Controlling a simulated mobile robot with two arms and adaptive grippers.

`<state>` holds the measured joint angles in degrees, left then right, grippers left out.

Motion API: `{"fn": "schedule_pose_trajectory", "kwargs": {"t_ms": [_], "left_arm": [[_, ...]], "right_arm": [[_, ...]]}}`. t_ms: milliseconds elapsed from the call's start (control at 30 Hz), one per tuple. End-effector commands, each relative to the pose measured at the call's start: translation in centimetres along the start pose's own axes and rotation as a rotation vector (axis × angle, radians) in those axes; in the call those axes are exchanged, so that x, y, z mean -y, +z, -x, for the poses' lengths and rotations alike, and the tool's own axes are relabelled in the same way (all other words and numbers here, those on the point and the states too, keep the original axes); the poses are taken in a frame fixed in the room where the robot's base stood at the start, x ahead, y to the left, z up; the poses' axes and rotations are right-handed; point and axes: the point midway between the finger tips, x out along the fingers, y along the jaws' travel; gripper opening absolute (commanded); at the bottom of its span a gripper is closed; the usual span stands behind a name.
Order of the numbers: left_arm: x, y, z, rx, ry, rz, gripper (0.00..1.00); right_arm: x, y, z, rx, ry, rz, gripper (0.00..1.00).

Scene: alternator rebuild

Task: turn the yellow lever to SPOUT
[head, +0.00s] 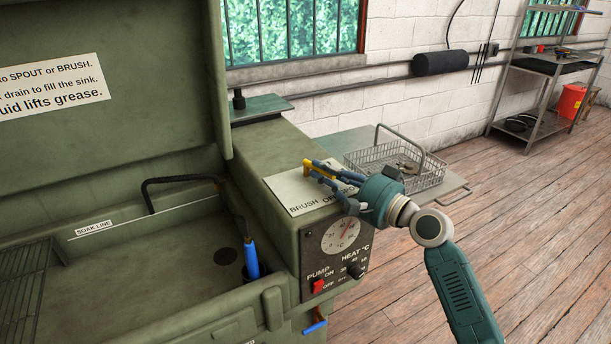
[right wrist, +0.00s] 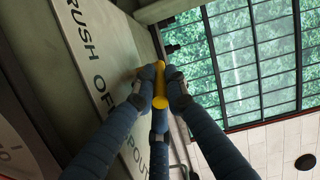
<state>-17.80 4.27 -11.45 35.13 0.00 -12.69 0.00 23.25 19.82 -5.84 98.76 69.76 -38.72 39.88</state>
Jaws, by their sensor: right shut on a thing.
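The yellow lever (head: 319,168) sits by a pale label plate (head: 290,193) on top of the green parts washer's right-hand housing. My right gripper (head: 321,173) is shut on the lever, its blue fingers around it. In the right wrist view, the yellow lever (right wrist: 160,88) stands between the fingertips of my right gripper (right wrist: 160,80). The plate there (right wrist: 100,60) reads BRUSH, OFF and SPOUT in part, with fingers over some letters. I cannot tell exactly which mark the lever points to. My left gripper is out of view.
The sink has a black spout (head: 178,180) and a blue-handled brush (head: 251,258). The raised lid (head: 110,140) stands at left. A dial (head: 341,235) and red pump switch (head: 318,286) are on the front panel. A wire basket (head: 425,178) rests on a side shelf beyond my gripper.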

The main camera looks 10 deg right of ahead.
Motion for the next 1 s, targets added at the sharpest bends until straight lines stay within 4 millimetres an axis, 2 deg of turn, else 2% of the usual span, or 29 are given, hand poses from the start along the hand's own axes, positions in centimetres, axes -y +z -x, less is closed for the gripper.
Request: {"fn": "schedule_pose_trajectory", "kwargs": {"t_ms": [33, 133, 267, 300, 333, 433, 533, 667, 833, 1000], "left_arm": [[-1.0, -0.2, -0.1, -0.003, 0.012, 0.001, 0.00], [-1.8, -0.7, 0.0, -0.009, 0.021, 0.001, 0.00], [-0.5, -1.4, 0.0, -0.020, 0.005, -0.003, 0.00], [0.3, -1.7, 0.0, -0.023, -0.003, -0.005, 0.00], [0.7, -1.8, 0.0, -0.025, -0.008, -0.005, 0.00], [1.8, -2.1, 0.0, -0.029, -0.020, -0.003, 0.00], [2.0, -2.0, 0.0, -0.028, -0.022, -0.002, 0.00], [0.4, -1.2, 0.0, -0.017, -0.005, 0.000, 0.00], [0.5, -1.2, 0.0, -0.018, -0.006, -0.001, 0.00], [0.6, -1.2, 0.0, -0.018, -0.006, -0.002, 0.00]], "right_arm": [[-0.4, -0.5, 0.3, -0.010, 0.007, 0.002, 0.00], [-0.3, -0.6, 0.3, -0.010, 0.007, 0.002, 0.00], [-0.3, -0.5, 0.2, -0.010, 0.006, 0.002, 0.00], [-0.3, -0.5, 0.2, -0.010, 0.006, 0.003, 0.14], [-0.3, -0.5, 0.2, -0.010, 0.006, 0.003, 0.20], [-0.3, -0.5, 0.2, -0.009, 0.006, 0.002, 0.20], [-0.2, -0.4, 0.2, -0.008, 0.005, 0.002, 0.20], [-0.3, -0.4, 0.4, -0.008, 0.005, 0.002, 0.20], [-0.4, -0.4, 2.4, -0.009, 0.008, 0.003, 0.20], [-0.5, -0.4, 6.0, -0.009, 0.011, 0.004, 0.20]]}}
